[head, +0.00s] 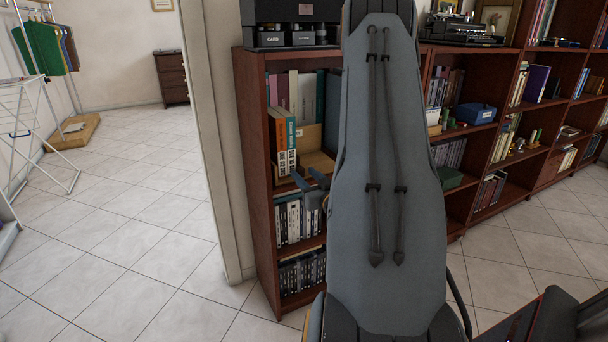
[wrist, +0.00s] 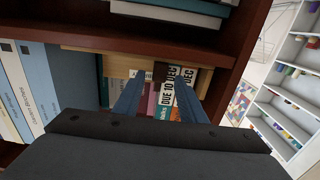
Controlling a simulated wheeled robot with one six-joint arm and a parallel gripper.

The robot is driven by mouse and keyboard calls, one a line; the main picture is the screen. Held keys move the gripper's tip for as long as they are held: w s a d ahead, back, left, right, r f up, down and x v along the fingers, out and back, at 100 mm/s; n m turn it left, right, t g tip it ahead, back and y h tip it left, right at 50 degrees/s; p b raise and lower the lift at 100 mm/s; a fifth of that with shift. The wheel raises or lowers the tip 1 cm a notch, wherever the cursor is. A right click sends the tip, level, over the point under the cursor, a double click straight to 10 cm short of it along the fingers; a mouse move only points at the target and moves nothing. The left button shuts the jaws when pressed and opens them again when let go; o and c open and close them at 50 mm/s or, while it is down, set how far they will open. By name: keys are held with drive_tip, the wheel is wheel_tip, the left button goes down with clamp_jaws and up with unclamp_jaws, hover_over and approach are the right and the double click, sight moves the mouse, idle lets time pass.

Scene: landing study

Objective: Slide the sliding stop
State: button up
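A light wooden rack or stop (head: 318,160) stands on the upper shelf of the near bookcase, right of teal and orange books (head: 285,140) with white labels. In the wrist view its pale wood (wrist: 95,63) runs across behind my fingers. A small dark brown piece (wrist: 160,71) shows between the fingertips; I cannot tell whether it is the sliding stop. My gripper (head: 308,178) is in front of this shelf, with its two fingers apart. In the wrist view my gripper (wrist: 158,84) is open, with labelled books (wrist: 171,98) seen between the fingers. Contact cannot be made out.
The dark red bookcase (head: 258,170) has a side wall and shelf boards close around my gripper. Blue and white books (wrist: 32,85) stand at left in the wrist view. My own arm hides the bookcase's right part. Tiled floor (head: 130,230) is open at left, beyond the door frame (head: 212,140).

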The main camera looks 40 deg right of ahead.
drive_tip(key=v, duration=0.6)
drive_tip(key=shift+s, duration=0.15)
drive_tip(key=shift+a+r, duration=0.1)
drive_tip(key=w+a+r+n+g+y+p, duration=0.1)
drive_tip(key=a+r+g+y+p, duration=0.15)
drive_tip(key=a+g+p, duration=0.4)
drive_tip(key=w+a+r+n+g+y+p, duration=0.1)
drive_tip(key=a+r+g+p, duration=0.25)
drive_tip(key=a, duration=0.65)
drive_tip(key=s+a+r+g+p, duration=0.3)
drive_tip(key=s+a+r, duration=0.3)
drive_tip(key=s+a, duration=0.4)
drive_tip(key=s+a+r+n+g+y+p, duration=0.1)
drive_tip(key=s+a+r+g+p, duration=0.3)
drive_tip(key=s+a, duration=0.6)
drive_tip(key=shift+r, duration=0.95)
drive_tip(key=shift+y, duration=0.25)
